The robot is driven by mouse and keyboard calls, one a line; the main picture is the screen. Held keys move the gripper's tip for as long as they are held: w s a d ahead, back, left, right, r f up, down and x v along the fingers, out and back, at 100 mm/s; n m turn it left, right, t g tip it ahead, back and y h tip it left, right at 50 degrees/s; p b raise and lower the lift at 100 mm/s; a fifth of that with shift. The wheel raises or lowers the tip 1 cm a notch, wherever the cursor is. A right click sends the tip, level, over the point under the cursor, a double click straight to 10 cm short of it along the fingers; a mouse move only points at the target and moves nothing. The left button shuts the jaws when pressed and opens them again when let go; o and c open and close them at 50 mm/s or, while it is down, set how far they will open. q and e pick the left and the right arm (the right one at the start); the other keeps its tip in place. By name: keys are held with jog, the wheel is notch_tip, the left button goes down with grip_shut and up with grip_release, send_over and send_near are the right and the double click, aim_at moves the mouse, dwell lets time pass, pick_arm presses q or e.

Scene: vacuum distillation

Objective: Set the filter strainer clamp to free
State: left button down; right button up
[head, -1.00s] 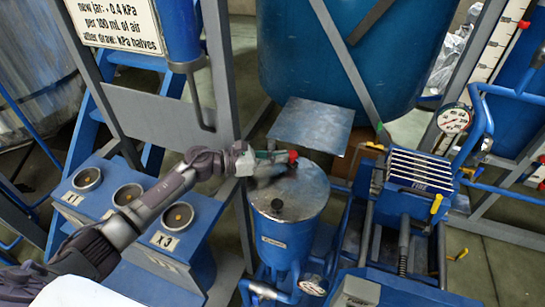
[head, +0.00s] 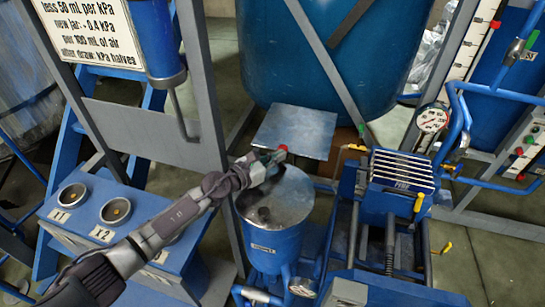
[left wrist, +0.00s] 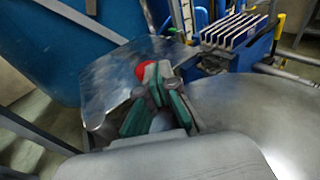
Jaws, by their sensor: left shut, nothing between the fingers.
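The blue cylindrical vessel (head: 274,250) with a round grey metal lid (head: 290,200) stands at the middle of the head view; it appears to be the strainer. My left gripper (head: 274,156) is over the lid's far left edge, shut and empty. A red knob (head: 283,148) shows at its fingertips; in the left wrist view the red knob (left wrist: 141,70) is just beyond the green-padded fingers (left wrist: 152,82). The rest of the part bearing this knob is hidden, so its clamp setting cannot be told. My right gripper is out of view.
A flat grey plate (head: 297,132) lies behind the vessel, before a large blue tank (head: 320,60). A plate stack (head: 402,172) with yellow handles (head: 418,203) stands right, near a gauge (head: 433,119).

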pick_arm(q)
jog(key=shift+w+d+b, duration=0.15)
jog(key=shift+w+b, duration=0.2)
jog(key=shift+w, duration=0.25)
jog(key=shift+w+d+b, duration=0.15)
jog(key=shift+w+b, duration=0.15)
jog(key=shift+w, duration=0.55)
